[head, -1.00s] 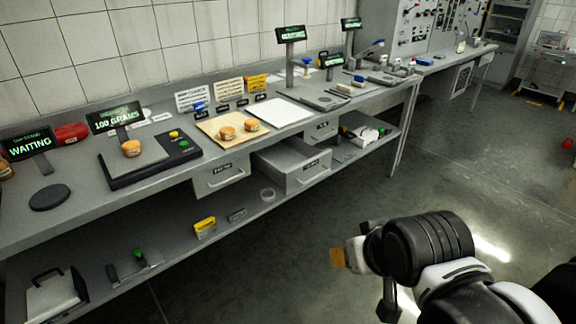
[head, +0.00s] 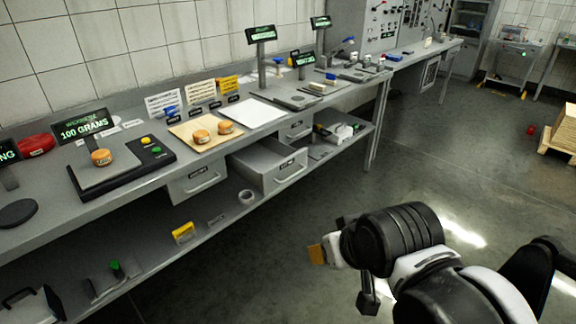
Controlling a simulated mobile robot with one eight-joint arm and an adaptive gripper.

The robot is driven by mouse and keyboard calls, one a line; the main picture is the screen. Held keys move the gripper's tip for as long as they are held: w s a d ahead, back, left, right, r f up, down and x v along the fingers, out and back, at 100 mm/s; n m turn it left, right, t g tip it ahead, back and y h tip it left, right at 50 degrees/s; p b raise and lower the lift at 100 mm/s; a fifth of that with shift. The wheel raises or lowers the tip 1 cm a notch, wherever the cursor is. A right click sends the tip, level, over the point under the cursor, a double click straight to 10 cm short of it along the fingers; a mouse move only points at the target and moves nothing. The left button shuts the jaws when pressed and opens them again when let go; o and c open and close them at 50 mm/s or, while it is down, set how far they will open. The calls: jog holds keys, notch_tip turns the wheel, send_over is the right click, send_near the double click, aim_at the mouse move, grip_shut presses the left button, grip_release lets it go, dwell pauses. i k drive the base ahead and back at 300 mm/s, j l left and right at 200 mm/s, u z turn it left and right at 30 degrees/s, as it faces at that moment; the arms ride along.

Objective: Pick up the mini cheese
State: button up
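Three small orange cheese wheels stand on the long grey bench. One cheese wheel (head: 102,157) sits on the black-and-grey scale (head: 84,181), whose display (head: 85,127) reads 100 GRAMS. Two more, a left one (head: 201,136) and a right one (head: 225,128), sit side by side on a tan board (head: 180,130). I cannot tell which one is the mini cheese. My gripper (head: 340,275) is at the lower middle, over the floor in the picture and well apart from the cheeses. An orange-tipped part shows at its left; its fingers are not clear.
A white board (head: 256,112) lies right of the tan one. An open grey drawer (head: 268,166) juts out below the bench. A lower shelf (head: 150,254) holds small items. A pallet with a stack (head: 564,130) stands at the right edge. The floor (head: 440,165) between is clear.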

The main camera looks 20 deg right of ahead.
aim_at(103, 157)
jog(key=i+j, duration=0.1)
jog(key=j, duration=0.3)
jog(key=i+j+u, duration=0.1)
jog(key=j, duration=0.3)
jog(key=i+j, duration=0.15)
jog(key=j, duration=0.2)
jog(key=i+j, duration=0.15)
jog(key=j, duration=0.25)
jog(key=i+j+u, duration=0.1)
jog(key=j, duration=0.3)
jog(key=i+j, duration=0.15)
jog(key=j, duration=0.2)
jog(key=i+j+u, duration=0.1)
jog(key=j, duration=0.25)
jog(key=i+j, duration=0.2)
jog(key=j, duration=0.2)
